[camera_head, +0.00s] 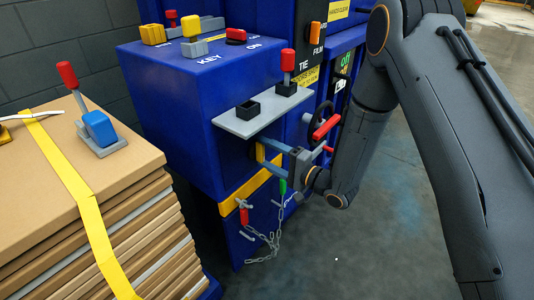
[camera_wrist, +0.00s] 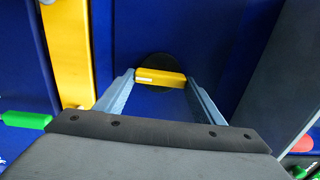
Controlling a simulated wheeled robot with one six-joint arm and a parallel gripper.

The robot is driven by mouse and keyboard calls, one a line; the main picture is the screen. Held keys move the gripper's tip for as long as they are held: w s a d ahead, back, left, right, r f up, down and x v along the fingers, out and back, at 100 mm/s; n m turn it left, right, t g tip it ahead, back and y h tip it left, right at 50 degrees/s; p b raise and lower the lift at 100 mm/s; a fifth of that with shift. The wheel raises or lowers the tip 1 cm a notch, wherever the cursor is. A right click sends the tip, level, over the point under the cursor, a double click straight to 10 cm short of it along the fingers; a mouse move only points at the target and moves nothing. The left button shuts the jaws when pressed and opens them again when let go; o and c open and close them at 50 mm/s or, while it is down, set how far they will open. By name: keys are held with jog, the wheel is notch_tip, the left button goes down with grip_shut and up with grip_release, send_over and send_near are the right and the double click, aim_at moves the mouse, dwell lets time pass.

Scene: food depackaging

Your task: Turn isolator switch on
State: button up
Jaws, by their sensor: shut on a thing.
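A yellow switch handle (camera_wrist: 161,78) sits on a round black base (camera_wrist: 157,64) on the blue machine panel, in the middle of the wrist view. My gripper (camera_wrist: 161,80) has one pale blue finger at each end of this handle and is shut on it. The handle lies nearly level in the wrist view, tilted slightly down to the right. In the head view my gripper (camera_head: 268,155) is at the blue machine's front, below a grey shelf. There the yellow handle (camera_head: 260,152) shows only as a small part beside the fingers.
The grey shelf (camera_head: 232,127) juts out just above my gripper, with a red-knobbed lever (camera_head: 288,62) on it. A red rotary handle (camera_head: 326,127) is to the right. A chain (camera_head: 263,243) hangs below. Strapped cardboard sheets (camera_head: 120,185) are stacked at the left.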

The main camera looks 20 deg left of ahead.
dwell(0.4)
jog(key=o, duration=1.1)
jog(key=shift+c, duration=0.2)
jog(key=v, duration=0.7)
jog(key=shift+s+d, duration=0.15)
jog(key=shift+d, duration=0.2)
